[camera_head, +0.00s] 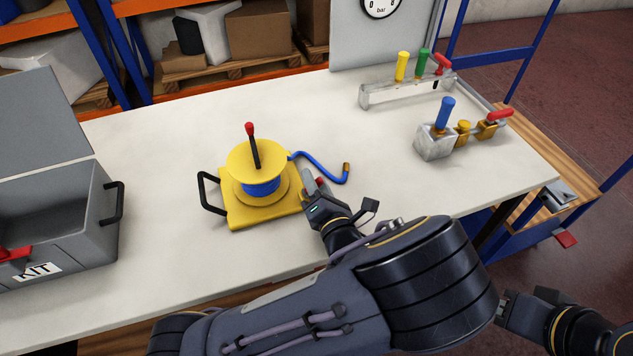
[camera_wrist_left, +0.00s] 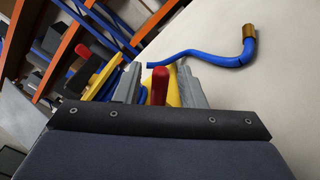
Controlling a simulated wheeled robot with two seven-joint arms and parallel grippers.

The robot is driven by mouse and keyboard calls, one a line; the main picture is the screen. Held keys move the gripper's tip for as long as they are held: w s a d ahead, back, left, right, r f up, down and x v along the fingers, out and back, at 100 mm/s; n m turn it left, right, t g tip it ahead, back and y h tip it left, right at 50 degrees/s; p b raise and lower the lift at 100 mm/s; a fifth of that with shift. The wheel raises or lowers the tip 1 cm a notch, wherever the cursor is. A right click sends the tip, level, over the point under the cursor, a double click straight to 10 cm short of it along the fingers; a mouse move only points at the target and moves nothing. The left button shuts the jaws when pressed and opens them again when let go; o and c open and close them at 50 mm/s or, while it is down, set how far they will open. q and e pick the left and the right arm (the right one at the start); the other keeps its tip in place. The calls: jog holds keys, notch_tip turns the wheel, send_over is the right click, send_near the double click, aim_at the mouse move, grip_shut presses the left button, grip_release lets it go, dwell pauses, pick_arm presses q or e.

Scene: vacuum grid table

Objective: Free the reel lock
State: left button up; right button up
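The yellow hose reel (camera_head: 257,160) stands on its yellow base plate (camera_head: 245,214) in the middle of the table. A black lever with a red knob (camera_head: 249,128) stands up from its top. A small red piece (camera_head: 320,182), seemingly the reel lock, shows at the base's right side. My left gripper (camera_head: 311,183) is there. In the left wrist view, its grey fingers (camera_wrist_left: 160,88) stand open on both sides of the red piece (camera_wrist_left: 158,84), with gaps visible. My right gripper (camera_head: 503,308) is at the lower right, off the table; its finger opening is unclear.
A blue hose (camera_head: 325,170) with a brass end curves right of the reel. A grey KIT box (camera_head: 75,230) stands left. A rack with coloured handles (camera_head: 405,92) and a valve block (camera_head: 434,141) stand at the back right. The table centre-right is clear.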

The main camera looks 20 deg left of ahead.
aim_at(304, 192)
pick_arm(q)
grip_shut()
jog(key=shift+n, duration=0.3)
jog(key=shift+s+a+r+n, duration=0.2)
jog(key=shift+a+r+n, duration=0.05)
jog(key=shift+n, duration=0.65)
jog(key=n, duration=0.1)
jog(key=n+b, duration=0.1)
jog(key=shift+s+a+r+n, duration=0.15)
jog(key=shift+s+a+n, duration=0.05)
jog(key=shift+a+n, duration=0.1)
jog(key=shift+s+a+r+n+b, duration=0.15)
jog(key=shift+n+b, duration=0.25)
jog(key=shift+n, duration=0.45)
jog(key=shift+s+a+n+b, duration=0.15)
jog(key=shift+a+n+b, duration=0.2)
jog(key=shift+n, duration=0.45)
jog(key=shift+s+a+r+n+b, duration=0.15)
jog(key=shift+n+b, duration=0.25)
jog(key=shift+n, duration=0.45)
